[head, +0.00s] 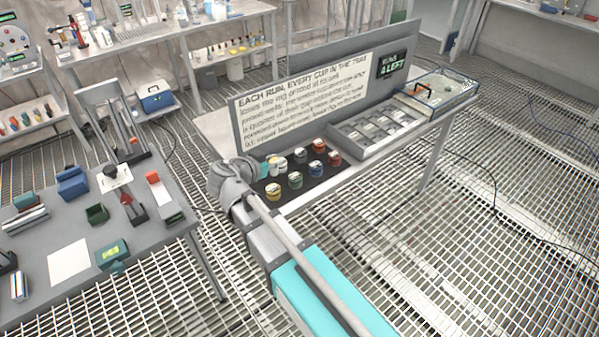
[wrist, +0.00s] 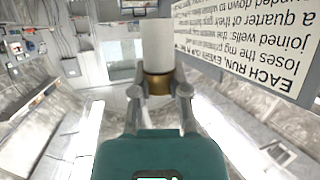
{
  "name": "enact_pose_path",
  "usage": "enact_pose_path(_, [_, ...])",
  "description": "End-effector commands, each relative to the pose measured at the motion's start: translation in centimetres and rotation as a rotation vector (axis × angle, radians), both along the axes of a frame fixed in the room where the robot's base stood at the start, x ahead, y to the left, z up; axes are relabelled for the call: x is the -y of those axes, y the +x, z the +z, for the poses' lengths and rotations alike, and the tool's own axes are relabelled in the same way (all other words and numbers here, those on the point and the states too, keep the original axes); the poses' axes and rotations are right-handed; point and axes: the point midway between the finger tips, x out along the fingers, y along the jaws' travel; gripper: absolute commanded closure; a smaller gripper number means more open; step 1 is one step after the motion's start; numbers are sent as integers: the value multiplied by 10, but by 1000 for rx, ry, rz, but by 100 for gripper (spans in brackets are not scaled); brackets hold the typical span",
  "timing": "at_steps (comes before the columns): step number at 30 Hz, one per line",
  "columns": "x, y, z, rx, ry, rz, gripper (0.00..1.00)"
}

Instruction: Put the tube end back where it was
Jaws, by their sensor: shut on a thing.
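In the wrist view my gripper (wrist: 159,92) is shut on a white cylinder with a brass band, which I take to be the tube end (wrist: 157,48). The fingers grip at the brass band, and the white part points away from my gripper. In the head view my gripper (head: 267,168) is at the left end of the sign bench, beside several colored cups (head: 295,180). My arm hides part of that bench end. The tube end cannot be told clearly from the pale cups there. I cannot tell which spot it came from.
A sign board (head: 310,90) stands behind the cups. A divided metal tray (head: 375,127) and a clear-walled box (head: 438,92) lie to the right. A grey table (head: 150,232) with small devices and blocks is at the left. Grating floor is open at the right.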

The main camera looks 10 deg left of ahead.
Motion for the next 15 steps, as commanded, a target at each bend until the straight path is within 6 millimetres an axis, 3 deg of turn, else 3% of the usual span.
enact_pose_path(5, [-5,-5,-4,0,0,1,100])
enact_pose_path(15, [1,-20,-36,4,-3,-91,100])
